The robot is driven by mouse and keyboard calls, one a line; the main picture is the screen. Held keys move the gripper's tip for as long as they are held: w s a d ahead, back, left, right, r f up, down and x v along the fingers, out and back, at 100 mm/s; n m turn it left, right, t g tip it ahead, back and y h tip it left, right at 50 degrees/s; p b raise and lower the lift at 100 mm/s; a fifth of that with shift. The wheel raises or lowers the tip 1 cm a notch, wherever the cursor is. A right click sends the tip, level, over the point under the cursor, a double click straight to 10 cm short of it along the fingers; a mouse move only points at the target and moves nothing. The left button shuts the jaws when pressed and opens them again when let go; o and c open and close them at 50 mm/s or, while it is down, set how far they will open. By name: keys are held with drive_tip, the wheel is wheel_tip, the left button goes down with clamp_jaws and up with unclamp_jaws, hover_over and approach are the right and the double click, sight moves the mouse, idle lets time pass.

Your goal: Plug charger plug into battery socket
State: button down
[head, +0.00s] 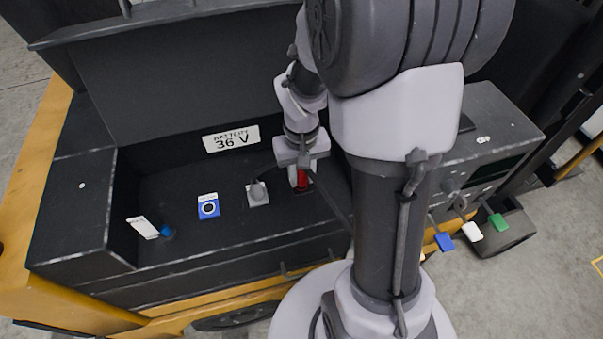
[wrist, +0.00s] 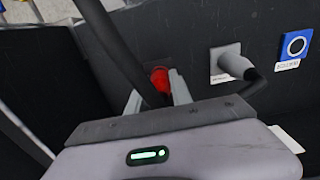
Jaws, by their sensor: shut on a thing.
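A red plug (wrist: 160,79) shows between my gripper's fingertips (wrist: 157,90) in the wrist view, with a dark cable running in front of it. In the head view my gripper (head: 302,176) points down into the dark battery compartment, and the red plug (head: 302,180) shows at its tips. The gripper is shut on it. The fingers and cable hide much of the plug, and I cannot tell whether it sits in a socket. A grey plug (head: 257,191) on a light square plate is to the left; it also shows in the wrist view (wrist: 235,65).
A blue socket (head: 208,207) lies farther left, also in the wrist view (wrist: 294,46). A white tag (head: 142,227) and a blue cap (head: 166,231) are at the compartment's left end. A "BATTERY 36 V" label (head: 230,139) is on the back wall. Colored tags (head: 472,231) hang at right.

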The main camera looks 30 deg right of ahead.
drive_tip(key=shift+f+b, duration=0.55)
drive_tip(key=shift+f, duration=0.1)
idle(0.6)
drive_tip(key=c, duration=1.1)
unclamp_jaws()
drive_tip(key=shift+o, duration=0.2)
wheel_tip(320, 180, up, 18)
drive_tip(key=p, duration=0.6)
drive_tip(key=shift+f, duration=0.25)
drive_tip(key=s+a+f+t+y+b, duration=0.1)
drive_tip(key=s+a+f+t+b, duration=0.1)
drive_tip(key=s+a+b, duration=0.3)
drive_tip(key=s+a+f+m+t+y+b, duration=0.1)
drive_tip(key=s+a+f+t+b, duration=0.1)
drive_tip(key=s+a+b, duration=0.4)
drive_tip(key=a+t+b, duration=0.1)
drive_tip(key=a, duration=0.2)
drive_tip(key=shift+a+f+t, duration=0.3)
drive_tip(key=shift+f+t, duration=0.05)
drive_tip(key=shift+t, duration=0.05)
